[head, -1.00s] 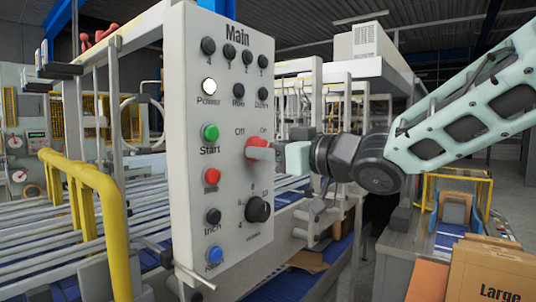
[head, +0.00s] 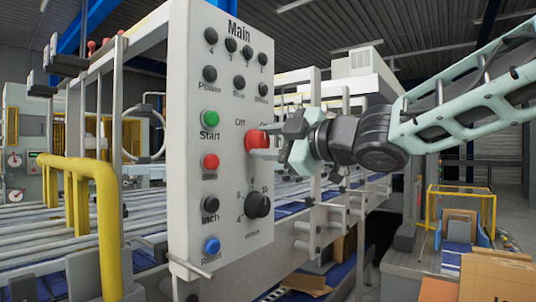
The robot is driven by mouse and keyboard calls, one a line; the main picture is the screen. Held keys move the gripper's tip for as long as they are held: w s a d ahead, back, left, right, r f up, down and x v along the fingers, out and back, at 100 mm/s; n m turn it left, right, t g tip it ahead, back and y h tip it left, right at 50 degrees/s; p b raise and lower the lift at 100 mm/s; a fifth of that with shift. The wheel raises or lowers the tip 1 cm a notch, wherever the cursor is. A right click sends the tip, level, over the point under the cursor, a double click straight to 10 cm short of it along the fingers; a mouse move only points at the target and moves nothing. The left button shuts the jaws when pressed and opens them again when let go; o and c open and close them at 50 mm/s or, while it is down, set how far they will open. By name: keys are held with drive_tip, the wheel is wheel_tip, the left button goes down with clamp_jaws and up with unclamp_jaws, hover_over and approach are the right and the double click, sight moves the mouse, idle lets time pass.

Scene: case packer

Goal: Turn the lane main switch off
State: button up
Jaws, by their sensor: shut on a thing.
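The white panel marked "Main" (head: 222,90) stands upright at the centre. Its red main switch (head: 254,139) sits at mid-height on the right side, under the labels "Off" (head: 240,122) and "On". My gripper (head: 270,145) reaches in from the right and is shut on the main switch. The fingers partly cover the handle, so its exact angle is hard to tell. The Power lamp (head: 210,73) at the upper left of the panel is dark.
Green (head: 210,118), red (head: 210,161), black (head: 210,203) and blue (head: 211,245) buttons line the panel's left side. A black dial (head: 258,205) is below the switch. A yellow rail (head: 95,195) stands left. A cardboard box (head: 490,278) is at lower right.

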drive_tip(key=n+b, duration=0.1)
drive_tip(key=n, duration=0.1)
drive_tip(key=shift+f+n+b, duration=0.2)
drive_tip(key=shift+n+b, duration=0.15)
drive_tip(key=shift+n, duration=0.05)
drive_tip(key=shift+r+n+b, duration=0.1)
drive_tip(key=shift+n+b, duration=0.95)
drive_tip(key=shift+n, duration=0.85)
drive_tip(key=o, duration=1)
